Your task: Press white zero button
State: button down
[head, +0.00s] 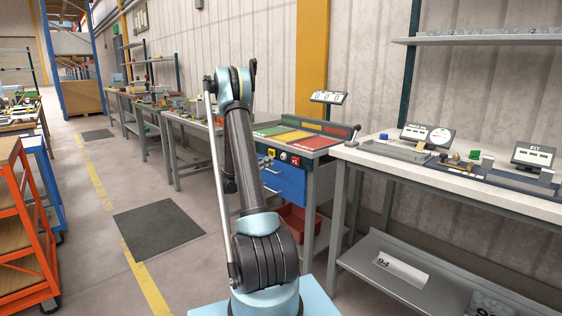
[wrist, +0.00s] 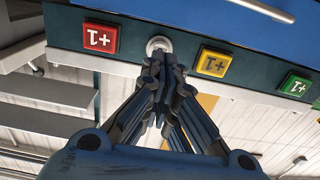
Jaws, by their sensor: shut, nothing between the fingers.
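In the wrist view, which shows the panel upside down, the white zero button (wrist: 159,44) is a small round button on a dark teal strip. It sits between a red +1 button (wrist: 100,38) and a yellow +1 button (wrist: 214,63). My gripper (wrist: 160,66) is shut and empty, with its fingertips right by the white button and overlapping its lower edge in the picture. I cannot tell if they touch it. In the head view, the white button (head: 283,156) shows on the bench front, right of my arm.
A green +1 button (wrist: 295,84) is farther right in the wrist view. The bench has coloured trays (head: 300,137), a counter display (head: 328,97) and blue drawers (head: 284,182). A workbench (head: 400,168) stands at right. Open floor lies left, with a dark mat (head: 158,228).

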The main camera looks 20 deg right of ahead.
jog(key=v, duration=0.8)
dwell(0.6)
dwell(0.7)
jog(key=s+a+r+n+g+y, duration=0.1)
jog(key=s+a+r+n+y, duration=0.2)
jog(key=s, duration=0.8)
jog(key=s+r+n+g+y, duration=0.25)
jog(key=s+r+y, duration=0.2)
jog(key=s, duration=0.65)
jog(key=s+a+f+n+y, duration=0.3)
jog(key=s+a, duration=0.2)
jog(key=s, duration=0.4)
jog(key=s+a+f+n+y, duration=0.2)
jog(key=s+a, duration=0.4)
jog(key=s, duration=0.3)
jog(key=s+a+f+n+y, duration=0.3)
jog(key=s+a+f+y, duration=0.1)
jog(key=s, duration=0.5)
jog(key=shift+s+a+f+n, duration=0.25)
jog(key=shift+s+a+n, duration=0.15)
jog(key=shift+a, duration=0.3)
jog(key=shift+g+y, duration=0.25)
